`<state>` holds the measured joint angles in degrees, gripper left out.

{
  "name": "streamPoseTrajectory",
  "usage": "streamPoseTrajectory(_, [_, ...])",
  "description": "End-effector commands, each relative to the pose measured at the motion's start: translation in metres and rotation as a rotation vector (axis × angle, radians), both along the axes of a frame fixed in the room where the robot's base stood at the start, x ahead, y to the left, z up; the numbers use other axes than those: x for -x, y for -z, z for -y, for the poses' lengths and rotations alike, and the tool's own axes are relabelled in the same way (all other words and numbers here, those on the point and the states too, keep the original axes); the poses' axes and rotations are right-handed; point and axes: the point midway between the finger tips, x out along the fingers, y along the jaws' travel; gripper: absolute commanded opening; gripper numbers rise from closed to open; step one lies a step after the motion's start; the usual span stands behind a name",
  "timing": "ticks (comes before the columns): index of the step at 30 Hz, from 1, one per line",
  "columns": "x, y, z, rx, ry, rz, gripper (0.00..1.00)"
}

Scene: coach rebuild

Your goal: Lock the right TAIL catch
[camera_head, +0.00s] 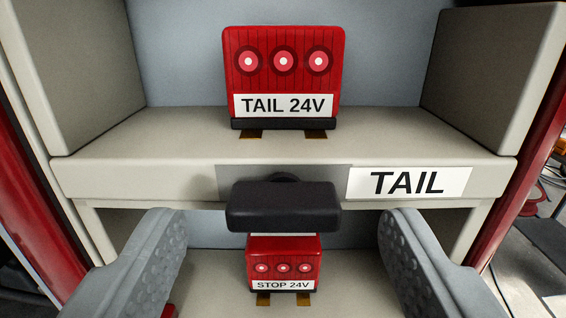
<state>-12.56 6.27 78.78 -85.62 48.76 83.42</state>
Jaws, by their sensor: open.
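A black bar-shaped catch handle (284,207) lies horizontal in front of the shelf's front edge, on a round black pivot over a grey plate (230,181). A white TAIL label (410,183) is to its right. Only this one catch is in view. A red lamp unit marked TAIL 24V (284,75) stands upright on the shelf above it. My gripper (285,218) is open, with one grey padded finger on each side of the handle. Both fingers appear apart from it, with wide gaps. How far the fingertips reach in depth is hard to tell.
The cream shelf (130,180) has side walls (75,70) left and right. A smaller red STOP 24V unit (284,262) stands in the bay below, its top partly hidden by the handle. Red posts (40,215) flank the frame. Cables lie on the floor at right.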

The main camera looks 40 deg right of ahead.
Motion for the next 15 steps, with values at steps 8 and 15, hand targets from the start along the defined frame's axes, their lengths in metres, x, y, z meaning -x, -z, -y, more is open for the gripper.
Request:
streamPoseTrajectory(8, [-0.015, 0.000, 0.011, 0.000, 0.000, 0.000, 0.64])
streamPoseTrajectory(15, [-0.016, 0.000, 0.011, 0.001, 0.000, -0.001, 0.64])
